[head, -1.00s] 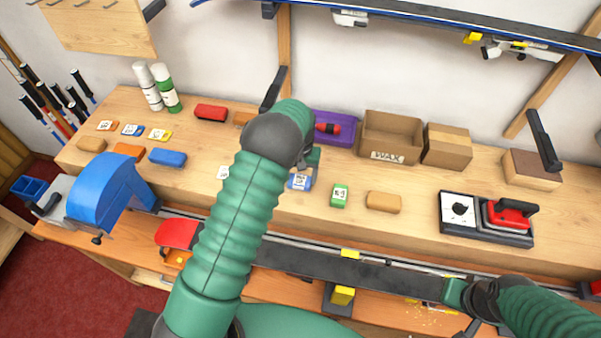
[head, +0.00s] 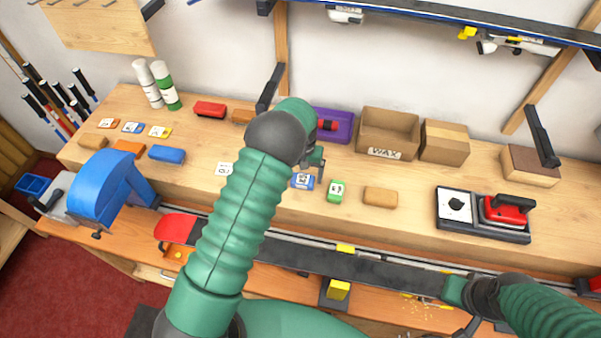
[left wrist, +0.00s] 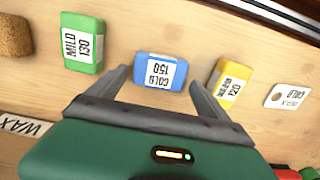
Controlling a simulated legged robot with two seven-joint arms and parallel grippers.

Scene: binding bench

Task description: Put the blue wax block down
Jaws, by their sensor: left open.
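The blue wax block (head: 302,181), labelled COLD 150, lies on the wooden bench top between a green block and a white card. It also shows in the left wrist view (left wrist: 158,72), just past the fingertips. My left gripper (left wrist: 159,80) is open, with one finger at each side of the block's near end; I see nothing clamped in it. In the head view my left gripper (head: 317,168) is at the block, and the arm hides part of the bench. My right gripper (head: 457,291) is low at the right by the ski; its jaws are unclear.
The green block (left wrist: 83,42) and yellow block (left wrist: 230,82) flank the blue one. A cork (head: 380,197) lies to the right. Behind stand a purple tray (head: 343,126) and the WAX box (head: 387,134). A waxing iron (head: 505,210) stands farther right.

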